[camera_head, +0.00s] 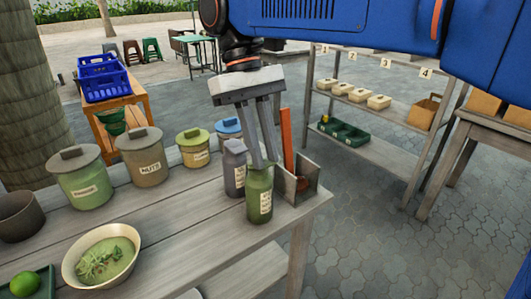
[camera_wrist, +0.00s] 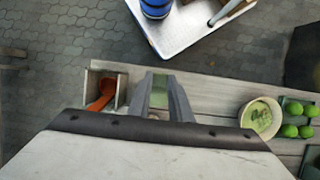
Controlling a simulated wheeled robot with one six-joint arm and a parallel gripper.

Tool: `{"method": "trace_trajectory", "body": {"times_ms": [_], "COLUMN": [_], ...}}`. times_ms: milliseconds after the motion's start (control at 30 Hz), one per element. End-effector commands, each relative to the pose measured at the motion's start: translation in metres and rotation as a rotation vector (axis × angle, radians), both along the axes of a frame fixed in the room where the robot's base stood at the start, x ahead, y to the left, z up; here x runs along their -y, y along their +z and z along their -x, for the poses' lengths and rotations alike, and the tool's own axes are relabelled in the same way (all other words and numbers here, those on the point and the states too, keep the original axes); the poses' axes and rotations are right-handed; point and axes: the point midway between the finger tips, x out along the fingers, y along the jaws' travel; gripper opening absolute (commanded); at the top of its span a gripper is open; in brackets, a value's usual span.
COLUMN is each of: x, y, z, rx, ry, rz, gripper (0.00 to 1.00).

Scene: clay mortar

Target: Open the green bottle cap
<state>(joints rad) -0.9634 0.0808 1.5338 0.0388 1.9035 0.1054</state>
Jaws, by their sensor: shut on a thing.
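The green bottle (camera_head: 259,203) stands upright with a pale label near the right end of the grey wooden table. My gripper (camera_head: 265,163) points down from above, with its fingers at the bottle's top. It is shut on the top of the bottle, where the cap sits. The fingers hide most of the cap, so I cannot tell whether it is loose. In the wrist view, my gripper (camera_wrist: 160,78) has its two grey fingers side by side with a pale green patch between them.
A grey bottle (camera_head: 234,168) stands close behind and left of the green one. A small open holder (camera_head: 305,178) with orange items is just right. Lidded jars (camera_head: 145,158) line the table's back. A bowl (camera_head: 75,262) of green food sits front left, beside green limes (camera_head: 24,284).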

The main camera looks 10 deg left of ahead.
Motion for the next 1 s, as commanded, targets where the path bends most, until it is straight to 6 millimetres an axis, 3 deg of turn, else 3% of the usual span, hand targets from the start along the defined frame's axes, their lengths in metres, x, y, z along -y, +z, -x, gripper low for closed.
{"method": "trace_trajectory", "body": {"times_ms": [433,467,533,867,1000], "x": [-0.001,-0.001,-0.001,-0.001,0.006], "y": [0.001,0.001,0.001,0.003,0.013], "z": [-0.001,-0.001,-0.001,-0.002,-0.003], "rx": [-0.022,-0.022,-0.022,-0.021,-0.021], "ry": [0.0,0.0,0.0,0.0,-0.003], "rz": [0.026,0.026,0.026,0.024,0.024], "gripper": [0.0,0.23,0.38,0.38,0.38]}}
